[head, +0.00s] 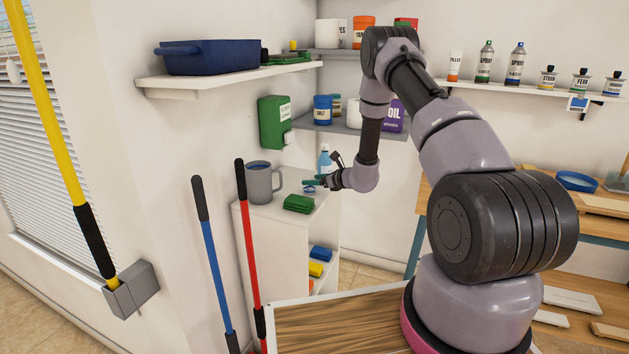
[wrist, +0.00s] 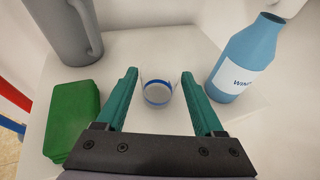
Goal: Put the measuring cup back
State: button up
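A small clear cup with blue bands, which looks like the measuring cup (wrist: 157,93), stands upright on top of a white cabinet (wrist: 215,140). In the head view the cup (head: 309,189) shows just under my gripper (head: 317,183). In the wrist view my gripper (wrist: 159,74) is open. Its two green fingers point forward on either side of the cup, with a narrow gap visible on each side. I cannot tell how far the fingers reach down beside it.
A blue bottle (wrist: 240,58) stands close to the right finger. A green folded cloth (wrist: 72,118) lies left of the left finger. A grey mug (head: 259,183) stands behind the cloth. Shelves (head: 228,75) hang above, and red (head: 249,250) and blue poles (head: 212,255) stand at the cabinet's left.

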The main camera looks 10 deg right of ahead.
jog(key=o, duration=0.3)
jog(key=shift+r, duration=0.15)
jog(key=v, duration=1.2)
jog(key=s+a+r+n+g+y, duration=0.25)
jog(key=s+a+r+n, duration=0.3)
jog(key=r, duration=0.65)
jog(key=s+a+r+n+g+y, duration=0.1)
jog(key=s+a+r+n+g, duration=0.5)
jog(key=r, duration=0.5)
jog(key=s+d+r+n+t+h, duration=0.1)
jog(key=s+d+r+n+h, duration=0.2)
jog(key=s, duration=0.5)
jog(key=s+d+r+n+t+h, duration=0.2)
jog(key=s+r+n, duration=0.3)
jog(key=s, duration=0.3)
jog(key=s+d+r+n+t+h, duration=0.1)
jog(key=s+d+r+n+h, duration=0.3)
jog(key=s, duration=0.4)
jog(key=shift+s+d+r+n+h, duration=0.2)
jog(key=shift+d+r+n+h, duration=0.15)
jog(key=shift+d+r+n, duration=0.15)
